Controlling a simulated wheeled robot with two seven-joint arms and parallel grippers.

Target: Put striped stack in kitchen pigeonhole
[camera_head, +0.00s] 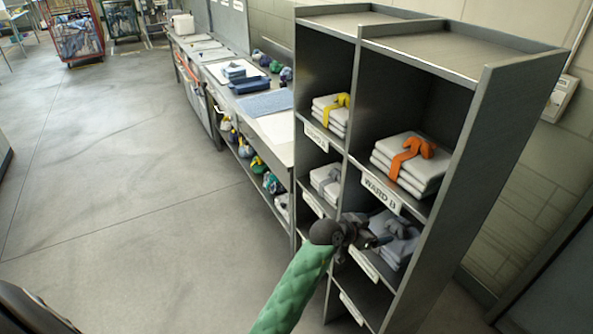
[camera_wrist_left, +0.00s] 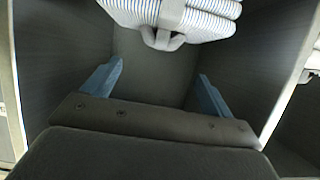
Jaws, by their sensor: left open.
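The striped stack (camera_wrist_left: 178,18) is folded cloth with blue and white stripes and a grey band. In the left wrist view it lies inside a dark compartment of the shelf, beyond the fingertips. In the head view a greyish stack (camera_head: 393,238) with a grey tie sits in the compartment below the "WARD B" label, partly behind my left gripper (camera_head: 378,241). My left gripper is open, and its two blue fingers show apart and empty in the left wrist view (camera_wrist_left: 160,78). It is at the front of that compartment. My right gripper is not in view.
The grey pigeonhole shelf (camera_head: 518,130) holds a stack with an orange tie (camera_head: 410,160), one with a yellow tie (camera_head: 332,110) and one with a grey tie (camera_head: 326,182). A long bench (camera_head: 278,130) with cloths stands at its left.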

